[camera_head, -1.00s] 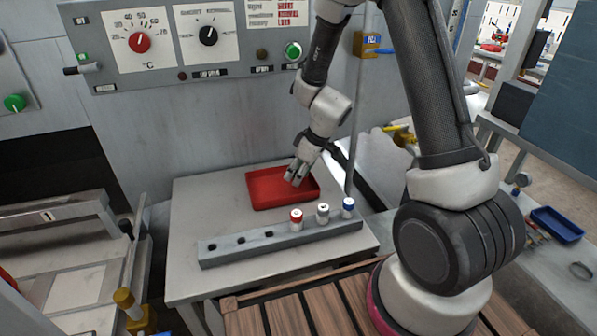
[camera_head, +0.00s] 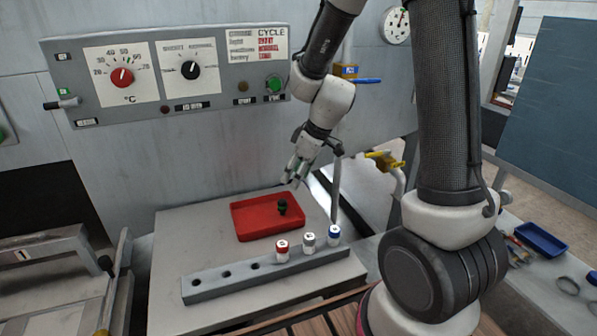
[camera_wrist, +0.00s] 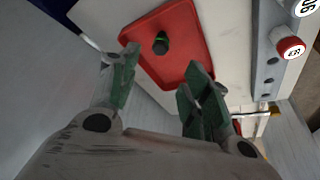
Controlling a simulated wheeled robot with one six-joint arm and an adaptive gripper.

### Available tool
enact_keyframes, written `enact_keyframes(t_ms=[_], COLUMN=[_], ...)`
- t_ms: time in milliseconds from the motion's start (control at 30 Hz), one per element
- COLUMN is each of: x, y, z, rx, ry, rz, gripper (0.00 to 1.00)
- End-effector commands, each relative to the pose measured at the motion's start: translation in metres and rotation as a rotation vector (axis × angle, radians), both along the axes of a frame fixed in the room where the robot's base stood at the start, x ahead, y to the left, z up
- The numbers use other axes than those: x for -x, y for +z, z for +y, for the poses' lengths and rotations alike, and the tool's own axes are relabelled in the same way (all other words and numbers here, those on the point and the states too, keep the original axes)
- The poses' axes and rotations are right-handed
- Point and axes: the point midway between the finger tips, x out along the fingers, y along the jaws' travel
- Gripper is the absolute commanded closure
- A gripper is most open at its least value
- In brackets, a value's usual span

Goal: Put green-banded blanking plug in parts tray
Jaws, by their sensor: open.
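The green-banded blanking plug (camera_head: 282,207) is small and dark and sits inside the red parts tray (camera_head: 250,233), right of its middle. In the wrist view the plug (camera_wrist: 161,43) shows a green band and a dark end, on the tray floor (camera_wrist: 180,70). My gripper (camera_head: 291,180) is above the tray's back edge, apart from the plug. In the wrist view its two fingers (camera_wrist: 155,90) are spread wide with nothing between them.
A grey rack (camera_head: 215,290) stands in front of the tray. It holds a red-capped (camera_head: 282,250), a white-capped (camera_head: 308,242) and a blue-capped (camera_head: 334,235) cylinder at its right; several holes at its left are empty. A control panel (camera_head: 165,75) is on the wall behind.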

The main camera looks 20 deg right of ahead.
Motion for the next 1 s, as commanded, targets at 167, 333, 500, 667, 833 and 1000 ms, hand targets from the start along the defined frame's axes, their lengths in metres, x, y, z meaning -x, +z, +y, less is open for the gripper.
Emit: enact_keyframes(t_ms=[167, 333, 500, 667, 833, 1000], x=[0.003, 0.022, 0.081, 0.15, 0.207, 0.233], y=[0.008, 0.042, 0.106, 0.149, 0.168, 0.174], z=[-0.002, -0.01, -0.035, -0.067, -0.094, -0.108], rx=[0.0, -0.015, -0.031, -0.017, 0.0, 0.008], ry=[-0.002, -0.061, -0.235, -0.452, -0.661, -0.773], rz=[0.0, 0.001, 0.021, 0.035, 0.027, 0.016], gripper=[0.52, 0.52, 0.52, 0.52, 0.52, 0.52])
